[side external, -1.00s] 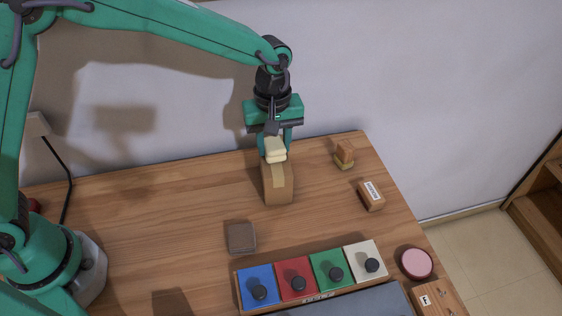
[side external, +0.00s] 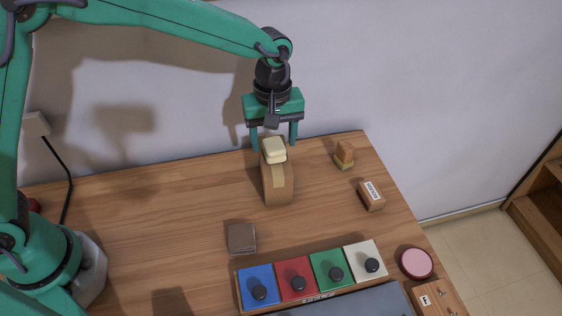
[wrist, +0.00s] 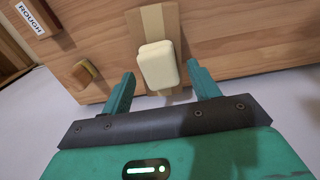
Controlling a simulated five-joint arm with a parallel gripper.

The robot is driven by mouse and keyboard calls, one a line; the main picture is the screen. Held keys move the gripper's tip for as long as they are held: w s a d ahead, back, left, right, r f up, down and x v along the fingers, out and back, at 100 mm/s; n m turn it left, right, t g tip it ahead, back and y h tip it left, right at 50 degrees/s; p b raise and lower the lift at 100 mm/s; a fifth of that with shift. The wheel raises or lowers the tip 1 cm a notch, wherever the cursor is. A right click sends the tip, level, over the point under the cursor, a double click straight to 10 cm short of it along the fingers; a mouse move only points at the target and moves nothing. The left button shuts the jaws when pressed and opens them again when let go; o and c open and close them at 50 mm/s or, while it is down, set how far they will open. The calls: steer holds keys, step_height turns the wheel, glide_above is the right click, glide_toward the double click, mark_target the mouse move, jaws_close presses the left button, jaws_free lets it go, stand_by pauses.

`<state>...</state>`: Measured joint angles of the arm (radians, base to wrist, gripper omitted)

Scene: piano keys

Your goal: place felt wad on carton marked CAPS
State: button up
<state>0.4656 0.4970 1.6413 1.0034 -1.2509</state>
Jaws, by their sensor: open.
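The cream, rounded block that looks like the felt wad (side external: 274,150) rests on top of a brown carton (side external: 279,189) with a pale tape strip. In the wrist view the wad (wrist: 158,66) sits between the fingers, with gaps on both sides. My gripper (side external: 274,143) is open, its two fingers spread on either side of the wad and apart from it. In the wrist view my gripper (wrist: 160,74) is also open. No CAPS marking is readable on the carton from these views.
A row of coloured keys with black knobs (side external: 313,276) stands at the front. A grey-brown block (side external: 241,238), a block labelled ROUGH (wrist: 33,17), a small wooden block (side external: 344,153) and a pink disc (side external: 416,263) lie around. The wall is close behind.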

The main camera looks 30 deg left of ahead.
mark_target(270, 142)
step_height(270, 142, up, 11)
steer(key=shift+f, duration=0.15)
stand_by(0.4)
stand_by(0.4)
steer(key=s+a+r+m+t, duration=0.2)
steer(key=s+a+r, duration=0.1)
steer(key=s+a, duration=0.3)
steer(key=s+a+r+m+t, duration=0.1)
steer(key=s+a+r+m, duration=0.25)
steer(key=a, duration=0.45)
steer(key=s+a+f+m+t, duration=0.2)
steer(key=s+a, duration=0.6)
steer(key=s, duration=0.4)
steer(key=shift+f+m+t, duration=0.3)
steer(key=shift+f+m, duration=0.45)
steer(key=shift+f, duration=0.2)
